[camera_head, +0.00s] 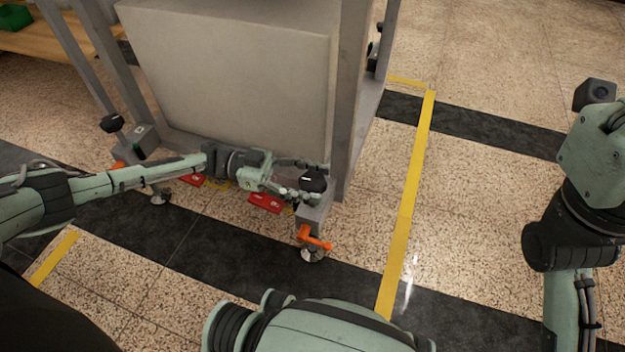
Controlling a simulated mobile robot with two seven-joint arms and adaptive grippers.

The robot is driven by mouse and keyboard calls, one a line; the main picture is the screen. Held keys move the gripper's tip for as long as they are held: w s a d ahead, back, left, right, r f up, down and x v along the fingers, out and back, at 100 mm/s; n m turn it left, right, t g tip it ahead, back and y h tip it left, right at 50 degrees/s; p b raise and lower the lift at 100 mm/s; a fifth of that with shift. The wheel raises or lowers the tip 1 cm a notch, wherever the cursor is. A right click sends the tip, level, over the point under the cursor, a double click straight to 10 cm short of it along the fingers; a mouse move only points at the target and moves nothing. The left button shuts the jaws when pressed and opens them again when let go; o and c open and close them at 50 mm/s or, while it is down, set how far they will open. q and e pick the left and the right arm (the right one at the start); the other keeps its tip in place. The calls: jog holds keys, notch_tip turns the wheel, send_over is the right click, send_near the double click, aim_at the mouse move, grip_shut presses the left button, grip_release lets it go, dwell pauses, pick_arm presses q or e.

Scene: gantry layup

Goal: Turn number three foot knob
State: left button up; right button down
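A black foot knob (313,180) with a small white mark sits on top of the near right foot of the grey frame (345,100). Its number is too small to read. My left gripper (307,181) reaches in low from the left. Its fingers are spread, one on the far side and one on the near side of the knob. I cannot tell whether they touch it. An orange lever (314,239) and a round metal foot (312,255) are below the knob. My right arm is at the right edge, with its gripper out of view.
Another black knob (112,123) stands at the frame's left foot, and one more (374,54) is at the back right. Red pieces (266,202) lie under the large grey block (235,80). Yellow tape (408,200) marks the floor; the floor at right is clear.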

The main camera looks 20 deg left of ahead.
pick_arm(q)
jog(key=shift+o, duration=0.8)
jog(key=shift+a, duration=0.2)
jog(key=a, duration=1.1)
jog(key=shift+s+a, duration=0.3)
jog(key=shift+d, duration=0.1)
